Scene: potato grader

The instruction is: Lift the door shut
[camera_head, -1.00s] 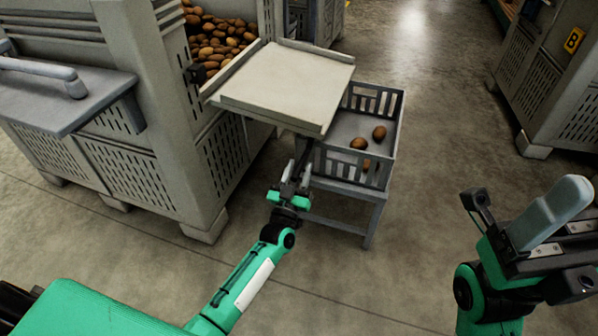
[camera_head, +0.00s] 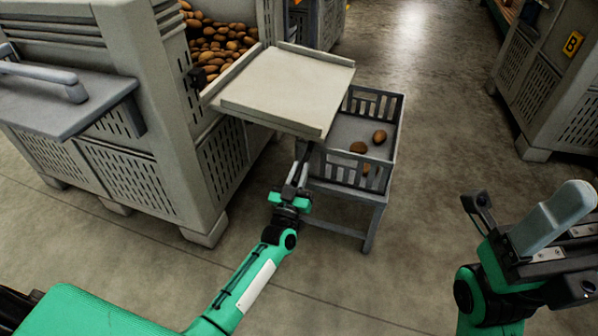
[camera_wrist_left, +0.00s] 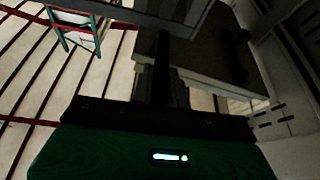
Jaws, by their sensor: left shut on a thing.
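The door (camera_head: 288,88) is a pale flat panel with raised side rims. It is folded down from the opening in the large grey potato crate (camera_head: 160,120) and slopes out over a small slatted bin. My left gripper (camera_head: 299,173) is below the door's near edge, shut on a dark bar-like part there. In the left wrist view this dark bar (camera_wrist_left: 162,68) stands between the fingers; the view is dim and the contact is partly hidden. My right gripper (camera_head: 548,225) is at the right, well away from the door, with a grey finger showing; its opening is unclear.
The small slatted bin (camera_head: 388,150) on a grey stand holds a few potatoes (camera_head: 358,147), right below the door. Many potatoes (camera_head: 215,45) fill the crate behind the opening. Another crate (camera_head: 548,100) with a yellow B label stands at right. The floor between is clear.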

